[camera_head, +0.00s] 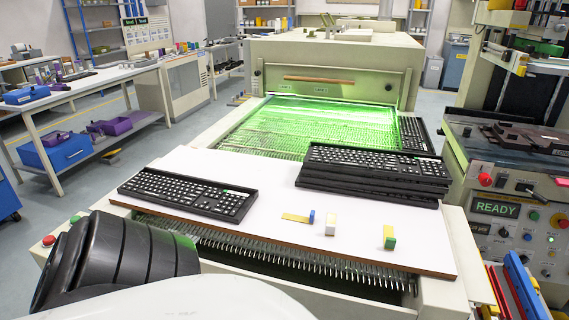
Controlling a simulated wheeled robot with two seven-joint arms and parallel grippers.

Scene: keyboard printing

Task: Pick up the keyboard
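A single black keyboard (188,193) lies flat, keys up, on the left part of the white board (265,180). A stack of several black keyboards (373,185) sits at the back right of the same board, its layers slightly offset. Another black keyboard (413,133) lies behind the stack, at the right edge of the green-lit conveyor, partly hidden by the stack. A black ribbed part of my arm shows at the lower left, in front of the single keyboard and apart from it in the picture. Neither of my grippers is in view.
A control panel reading READY (497,208) stands at right. The board is bare between the keyboards.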

